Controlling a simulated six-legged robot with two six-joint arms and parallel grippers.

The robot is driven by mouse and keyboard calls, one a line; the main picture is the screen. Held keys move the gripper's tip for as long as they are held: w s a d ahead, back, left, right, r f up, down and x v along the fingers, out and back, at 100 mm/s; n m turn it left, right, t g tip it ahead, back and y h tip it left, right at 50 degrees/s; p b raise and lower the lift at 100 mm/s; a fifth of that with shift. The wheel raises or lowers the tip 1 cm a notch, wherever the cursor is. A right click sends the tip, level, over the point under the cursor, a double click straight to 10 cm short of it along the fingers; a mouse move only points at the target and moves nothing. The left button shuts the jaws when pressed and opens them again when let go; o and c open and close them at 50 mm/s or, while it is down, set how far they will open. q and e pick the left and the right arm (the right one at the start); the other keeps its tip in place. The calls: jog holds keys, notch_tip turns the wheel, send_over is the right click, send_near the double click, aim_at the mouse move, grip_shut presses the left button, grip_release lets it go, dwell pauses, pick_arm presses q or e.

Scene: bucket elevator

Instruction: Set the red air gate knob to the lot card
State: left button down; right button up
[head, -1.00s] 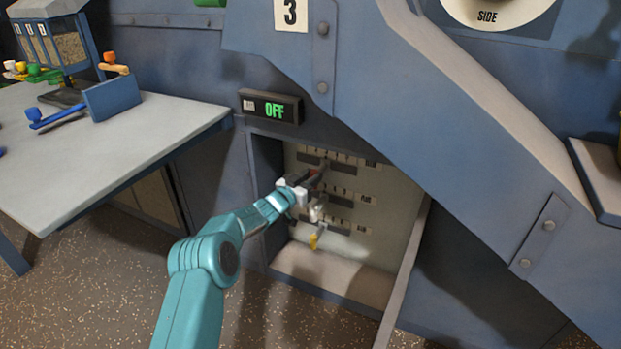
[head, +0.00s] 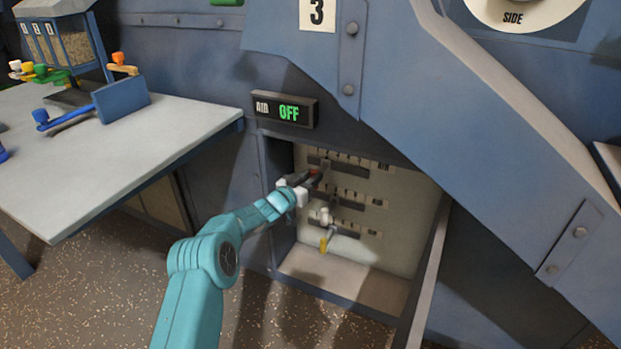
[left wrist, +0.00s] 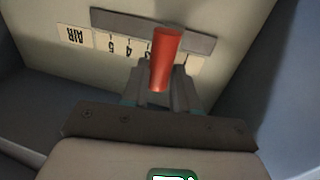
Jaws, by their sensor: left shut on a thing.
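The red air gate knob (left wrist: 165,60) stands between the fingers of my left gripper (left wrist: 162,85) in the left wrist view. The gripper is shut on it. Behind it is the top slot with a numbered scale and an AIR label (left wrist: 76,38). A white knob (head: 324,215) and a yellow knob (head: 324,244) sit on the lower rows. The lot card cannot be made out. My right gripper is out of view.
A display reading AIR OFF (head: 285,109) is above the recess. The recess side walls and the open door edge (head: 425,275) stand close to the arm. A grey table (head: 120,150) with a blue bin machine is at the left.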

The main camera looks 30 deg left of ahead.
pick_arm(q)
jog(key=c, duration=0.9)
grip_release()
jog(key=shift+d, duration=0.1)
jog(key=shift+o, duration=0.2)
jog(key=shift+s, duration=0.1)
jog(key=s+a+p, duration=0.2)
jog(key=s+p, duration=0.3)
jog(key=s, duration=1.1)
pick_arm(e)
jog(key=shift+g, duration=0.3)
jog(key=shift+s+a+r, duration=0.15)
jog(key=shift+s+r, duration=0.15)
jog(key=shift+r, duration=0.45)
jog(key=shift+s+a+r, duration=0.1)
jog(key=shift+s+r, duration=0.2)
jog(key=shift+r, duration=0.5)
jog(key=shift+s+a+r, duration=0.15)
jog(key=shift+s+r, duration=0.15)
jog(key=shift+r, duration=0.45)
pick_arm(q)
jog(key=shift+a, duration=0.1)
